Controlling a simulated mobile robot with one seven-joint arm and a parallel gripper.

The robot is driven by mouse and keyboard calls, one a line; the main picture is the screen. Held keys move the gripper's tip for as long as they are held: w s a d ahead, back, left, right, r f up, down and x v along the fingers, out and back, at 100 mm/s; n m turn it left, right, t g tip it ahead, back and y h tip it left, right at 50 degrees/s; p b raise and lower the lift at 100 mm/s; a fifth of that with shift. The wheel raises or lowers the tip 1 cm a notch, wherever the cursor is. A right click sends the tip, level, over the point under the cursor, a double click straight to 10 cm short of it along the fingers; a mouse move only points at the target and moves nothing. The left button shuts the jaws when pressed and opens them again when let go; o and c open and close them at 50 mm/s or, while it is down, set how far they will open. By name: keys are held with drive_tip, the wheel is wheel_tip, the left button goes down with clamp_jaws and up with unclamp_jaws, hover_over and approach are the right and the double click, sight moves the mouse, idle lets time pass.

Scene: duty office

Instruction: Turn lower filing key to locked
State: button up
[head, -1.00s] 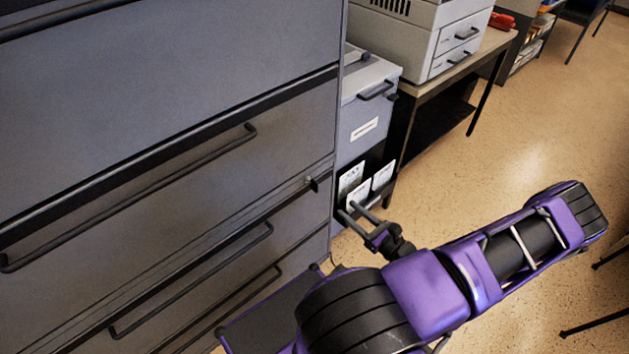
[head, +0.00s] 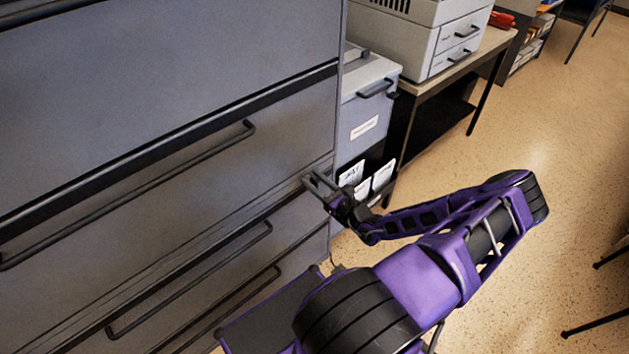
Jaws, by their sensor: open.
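The large grey filing cabinet (head: 200,130) fills the left of the head view, with several drawers and dark bar handles. Its lower key sits near the right edge of the front, at the level of a drawer seam; my gripper covers that spot now, so I cannot make out the key or its angle. My gripper (head: 312,178) is open, with its two fingers reaching toward the cabinet front at the key's place. I cannot tell whether the fingers touch the key or stand around it.
A drawer handle (head: 192,280) lies below and left of my gripper. A smaller grey cabinet (head: 366,108) with white papers (head: 382,175) stands just beyond. A table (head: 440,75) bears a pale office machine (head: 455,45).

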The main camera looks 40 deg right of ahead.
clamp_jaws()
idle(0.5)
drive_tip(key=m, duration=0.2)
drive_tip(key=m+p, duration=0.1)
drive_tip(key=shift+d+m, duration=0.3)
drive_tip(key=shift+m, duration=0.1)
drive_tip(key=m, duration=0.4)
drive_tip(key=shift+d+f+m+p, duration=0.2)
drive_tip(key=shift+d+m+p, duration=0.1)
drive_tip(key=m, duration=0.4)
drive_tip(key=shift+d+f, duration=0.25)
drive_tip(key=shift+f, duration=0.1)
drive_tip(key=shift+d+f+m+b, duration=0.1)
drive_tip(key=shift+f+m+b, duration=0.15)
drive_tip(key=shift+m, duration=1.1)
drive_tip(key=shift+f+m+b, duration=0.15)
drive_tip(key=shift+m+b, duration=0.2)
drive_tip(key=shift+m, duration=1)
